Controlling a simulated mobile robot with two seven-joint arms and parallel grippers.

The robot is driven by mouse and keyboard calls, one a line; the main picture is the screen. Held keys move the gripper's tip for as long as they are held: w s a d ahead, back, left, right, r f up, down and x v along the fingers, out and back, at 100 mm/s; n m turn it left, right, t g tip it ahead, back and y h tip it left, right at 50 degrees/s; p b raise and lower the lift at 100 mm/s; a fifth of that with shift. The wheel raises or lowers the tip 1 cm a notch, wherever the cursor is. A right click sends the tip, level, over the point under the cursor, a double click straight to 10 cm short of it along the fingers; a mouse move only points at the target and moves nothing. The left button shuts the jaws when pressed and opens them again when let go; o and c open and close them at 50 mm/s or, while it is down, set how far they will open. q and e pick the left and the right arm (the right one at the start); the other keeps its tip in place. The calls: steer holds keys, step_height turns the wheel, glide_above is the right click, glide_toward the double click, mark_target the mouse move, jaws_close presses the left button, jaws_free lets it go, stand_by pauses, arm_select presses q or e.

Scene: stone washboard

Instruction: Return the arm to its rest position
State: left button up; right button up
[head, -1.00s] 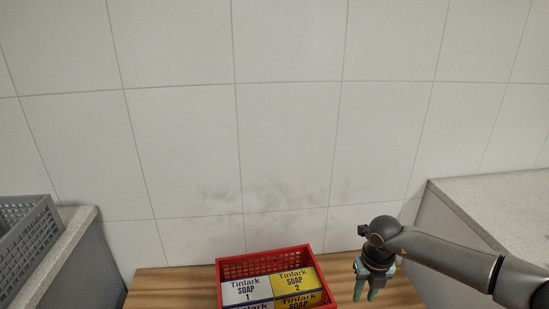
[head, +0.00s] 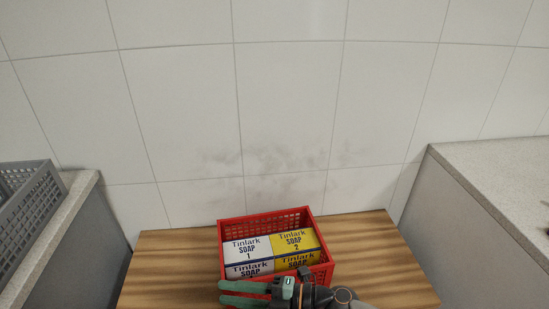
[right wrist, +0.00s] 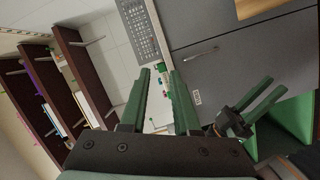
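My right gripper (head: 222,292) is at the bottom of the head view, in front of the red basket (head: 307,222), with its green fingers pointing left. In the right wrist view its fingers (right wrist: 160,80) are spread with nothing between them. My left gripper (right wrist: 276,84) shows at the right of that view, its two green fingers apart and empty. It is not in the head view.
The basket stands on a wooden table (head: 170,265). Stone-topped counters stand left (head: 75,190) and right (head: 500,170), with a grey crate (head: 30,220) on the left one. A tiled wall (head: 290,100) is behind. The right wrist view shows a brown shelf (right wrist: 75,60) and grey cabinets (right wrist: 225,60).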

steer(key=w+d+f+m+t+h, duration=0.1)
steer(key=d+f+m+t+h, duration=0.25)
steer(key=d+m+t, duration=0.45)
steer(key=w+d+f+m+t+h, duration=0.15)
steer(key=d+m+t+h, duration=0.25)
steer(key=m, duration=0.7)
steer(key=s+d+f+m+g+h+p, duration=0.1)
steer(key=s+d+f+m+g+h, duration=0.4)
steer(key=s+d+f, duration=0.8)
steer(key=s+m+h, duration=0.1)
steer(key=m+h, duration=0.1)
steer(key=m, duration=0.1)
steer(key=shift+s+f, duration=0.15)
steer(key=shift+s, duration=0.15)
steer(key=shift+a, duration=0.1)
